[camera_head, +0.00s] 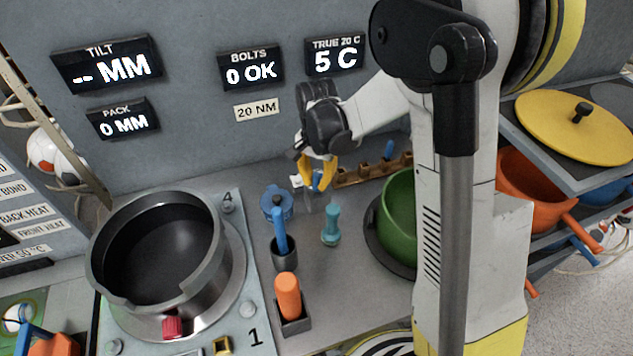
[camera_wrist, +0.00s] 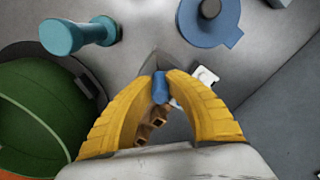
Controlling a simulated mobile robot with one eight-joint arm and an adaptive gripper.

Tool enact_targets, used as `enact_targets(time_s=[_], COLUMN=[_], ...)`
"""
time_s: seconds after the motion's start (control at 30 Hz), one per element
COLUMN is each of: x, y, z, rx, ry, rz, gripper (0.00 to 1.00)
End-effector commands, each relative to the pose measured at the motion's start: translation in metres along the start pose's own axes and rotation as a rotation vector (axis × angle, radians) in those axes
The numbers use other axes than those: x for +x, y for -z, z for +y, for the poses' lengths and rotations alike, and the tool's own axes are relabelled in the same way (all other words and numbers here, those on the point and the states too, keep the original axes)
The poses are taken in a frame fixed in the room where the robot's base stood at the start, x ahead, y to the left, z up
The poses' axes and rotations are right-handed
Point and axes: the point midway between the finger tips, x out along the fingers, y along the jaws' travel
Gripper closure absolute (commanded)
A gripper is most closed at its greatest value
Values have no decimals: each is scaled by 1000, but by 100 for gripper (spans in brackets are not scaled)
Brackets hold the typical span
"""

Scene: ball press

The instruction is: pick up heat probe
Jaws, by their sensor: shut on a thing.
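My gripper (camera_head: 319,176) is above the back of the bench, in front of the wooden rack. In the wrist view its yellow fingers (camera_wrist: 160,78) are shut on a small blue handle, which I take for the heat probe (camera_wrist: 160,88). The probe (camera_head: 317,184) also shows between the fingers in the head view. A grey pointed shape shows just beyond the handle in the wrist view; it looks like part of the held tool. The fingers hide much of the handle. I cannot tell whether its lower end touches the bench.
The green bowl (camera_head: 397,205) is to the right. A blue-handled tool in a dark cup (camera_head: 285,256), an orange-handled tool (camera_head: 288,293) and the large dark pot (camera_head: 155,250) are nearer the front left.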

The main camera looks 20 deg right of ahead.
Motion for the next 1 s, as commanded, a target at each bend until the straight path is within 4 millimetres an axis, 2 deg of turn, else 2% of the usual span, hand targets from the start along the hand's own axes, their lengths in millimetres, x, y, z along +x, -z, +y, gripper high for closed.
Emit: enact_targets(time_s=[0.47,0.5,0.57,1.0], x=[-76,-68,-66,-66], y=[0,-9,-20,-109], z=[0,-6,-13,-71], rx=[0,-5,-5,-5], ry=[0,0,0,0], rz=[0,0,0,0], gripper=[100,100,100,100])
